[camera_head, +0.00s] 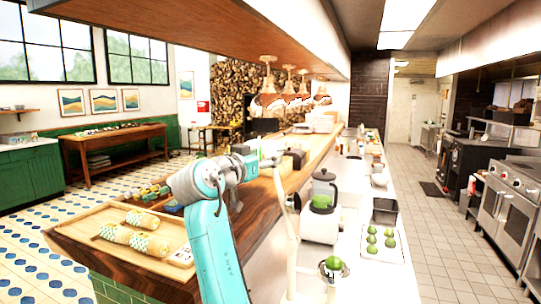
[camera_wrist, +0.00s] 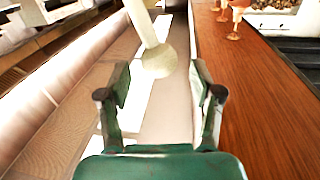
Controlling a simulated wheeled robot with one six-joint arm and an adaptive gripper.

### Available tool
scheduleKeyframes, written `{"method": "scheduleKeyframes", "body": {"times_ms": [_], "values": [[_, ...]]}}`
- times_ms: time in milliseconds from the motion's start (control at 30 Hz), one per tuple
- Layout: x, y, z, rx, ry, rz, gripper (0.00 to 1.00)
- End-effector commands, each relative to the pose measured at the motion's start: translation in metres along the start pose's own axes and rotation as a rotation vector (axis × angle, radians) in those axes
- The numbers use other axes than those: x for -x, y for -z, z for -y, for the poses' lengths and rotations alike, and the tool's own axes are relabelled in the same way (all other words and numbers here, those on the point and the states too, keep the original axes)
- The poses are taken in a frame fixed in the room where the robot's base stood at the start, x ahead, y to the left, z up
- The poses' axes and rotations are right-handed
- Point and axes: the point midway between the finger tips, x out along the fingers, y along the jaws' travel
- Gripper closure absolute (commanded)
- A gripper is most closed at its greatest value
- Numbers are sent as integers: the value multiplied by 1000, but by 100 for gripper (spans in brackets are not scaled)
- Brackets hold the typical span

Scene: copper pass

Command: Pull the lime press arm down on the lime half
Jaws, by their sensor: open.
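The cream lime press (camera_head: 292,262) stands on the white counter at the lower middle of the head view. Its arm (camera_head: 282,195) is raised and stands nearly upright. A green lime half (camera_head: 333,263) sits on the press cup at the right. My gripper (camera_head: 268,161) is open near the arm's upper end. In the wrist view the press arm (camera_wrist: 148,28) comes down from the top, and its round knob (camera_wrist: 158,61) shows between and slightly beyond the open fingers of my gripper (camera_wrist: 160,90). I cannot tell whether any finger touches it.
A blender (camera_head: 322,198) with green contents stands behind the press. A white tray (camera_head: 397,255) of green limes and a dark bin (camera_head: 385,209) are to its right. A wooden ledge (camera_head: 262,200) runs along the left, with a wooden tray (camera_head: 180,262) of wrapped food.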

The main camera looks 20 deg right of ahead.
Motion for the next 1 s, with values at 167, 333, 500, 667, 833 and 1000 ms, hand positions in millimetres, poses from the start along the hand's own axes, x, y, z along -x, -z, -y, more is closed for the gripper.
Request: {"method": "scheduleKeyframes", "body": {"times_ms": [167, 333, 500, 667, 833, 1000], "values": [[-24, 0, 0, -1, -1, 0, 35], [-35, 0, 0, -1, 0, 0, 35], [-37, 0, 0, -1, 1, 0, 35], [-36, 0, 0, -1, 1, 0, 40], [-36, 0, 0, 0, 1, 0, 83], [-36, 0, 0, 0, 1, 0, 100]]}}
